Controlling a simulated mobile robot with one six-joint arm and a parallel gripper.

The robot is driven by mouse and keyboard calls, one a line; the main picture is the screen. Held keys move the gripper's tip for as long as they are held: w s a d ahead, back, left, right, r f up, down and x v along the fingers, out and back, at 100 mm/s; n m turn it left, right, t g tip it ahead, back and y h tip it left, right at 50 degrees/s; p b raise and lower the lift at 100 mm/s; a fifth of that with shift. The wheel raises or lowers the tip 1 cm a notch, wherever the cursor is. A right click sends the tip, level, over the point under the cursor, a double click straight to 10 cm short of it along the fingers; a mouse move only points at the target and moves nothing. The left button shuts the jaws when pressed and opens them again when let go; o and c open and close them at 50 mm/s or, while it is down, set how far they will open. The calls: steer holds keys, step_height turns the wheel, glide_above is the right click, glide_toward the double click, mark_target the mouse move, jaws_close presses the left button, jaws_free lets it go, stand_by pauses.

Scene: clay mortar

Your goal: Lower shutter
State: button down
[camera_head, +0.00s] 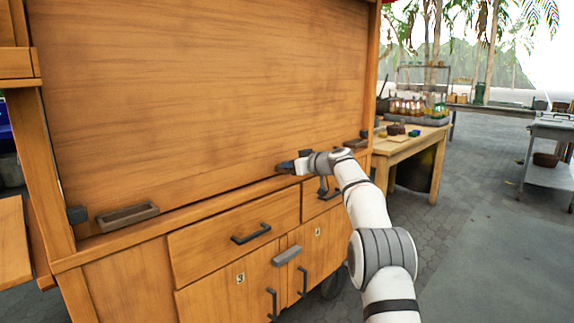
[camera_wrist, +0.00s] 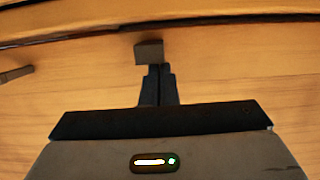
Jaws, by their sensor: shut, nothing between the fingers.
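The shutter (camera_head: 205,85) is a large wooden panel filling the front of the wooden stall. It hangs down, with its lower edge at or very near the sill (camera_head: 190,218); I cannot tell if a thin gap is left. A grey-brown handle (camera_head: 128,216) sits low at its left, another (camera_head: 355,143) low at its right. My gripper (camera_head: 284,167) is shut and empty, in front of the shutter's lower part, right of the middle. In the wrist view, my gripper's fingers (camera_wrist: 157,72) are together, just behind a small grey block (camera_wrist: 149,52); contact is unclear.
Below the sill are drawers (camera_head: 235,240) and cupboard doors with dark handles. Small dark blocks (camera_head: 76,214) sit at the shutter's lower corners. A wooden table (camera_head: 410,145) with bottles stands behind at right. A metal cart (camera_head: 550,150) is farther right; the paved floor between is clear.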

steer(key=shift+w+d+f, duration=0.1)
steer(key=shift+f, duration=0.4)
steer(key=s+d+r+p, duration=0.2)
steer(key=s+d+r, duration=0.5)
steer(key=s+a+r+m+g+h+p, duration=0.2)
steer(key=s+r+p, duration=0.4)
steer(key=s+p, duration=0.25)
steer(key=s+d+m+g+h+p, duration=0.2)
steer(key=s+p, duration=0.5)
steer(key=s, duration=0.7)
steer(key=s+d+r+m+g+h+p, duration=0.1)
steer(key=s+p, duration=0.6)
steer(key=s, duration=0.8)
steer(key=s+d+r+m+g+h+p, duration=0.1)
steer(key=s+d+m+g+h+p, duration=0.2)
steer(key=s+p, duration=0.5)
steer(key=s+d+m+h, duration=0.1)
steer(key=s+h, duration=0.1)
steer(key=s, duration=0.5)
steer(key=shift+s+d+r+h, duration=0.15)
steer(key=shift+h, duration=0.25)
